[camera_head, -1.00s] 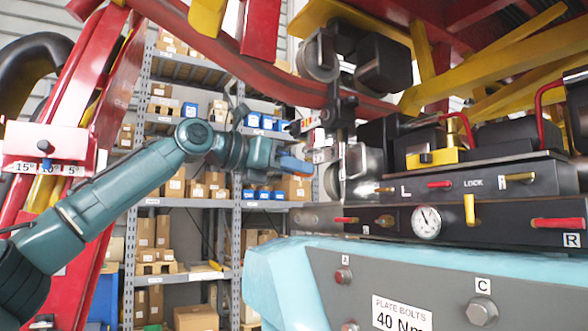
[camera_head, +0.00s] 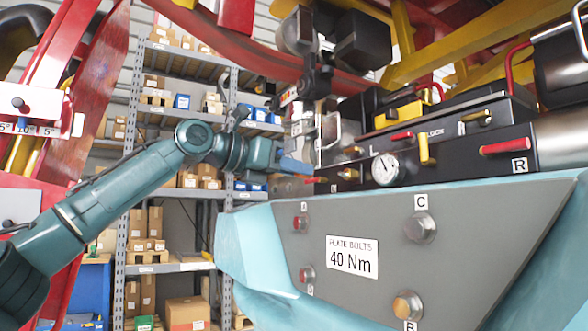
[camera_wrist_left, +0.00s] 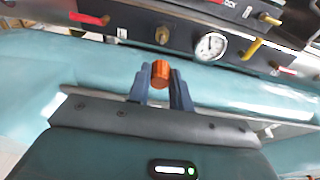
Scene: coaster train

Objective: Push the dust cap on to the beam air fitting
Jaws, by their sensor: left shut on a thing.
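My left gripper (camera_wrist_left: 159,92) has its two blue-grey fingers shut on the orange-brown dust cap (camera_wrist_left: 160,72) in the left wrist view. In the head view, the left gripper (camera_head: 303,168) is near the left end of the black panel; the cap is not clearly made out there. What looks like the same fitting is brass in the head view (camera_head: 348,174). The cap is apart from it. The right gripper is not in view.
The black panel carries a gauge (camera_head: 385,169), a yellow lever (camera_head: 426,149) and red levers (camera_head: 505,147). Below it is a teal beam with a grey bolt plate (camera_head: 440,265). Shelving with boxes (camera_head: 180,265) stands behind. A red track rail (camera_head: 225,50) passes overhead.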

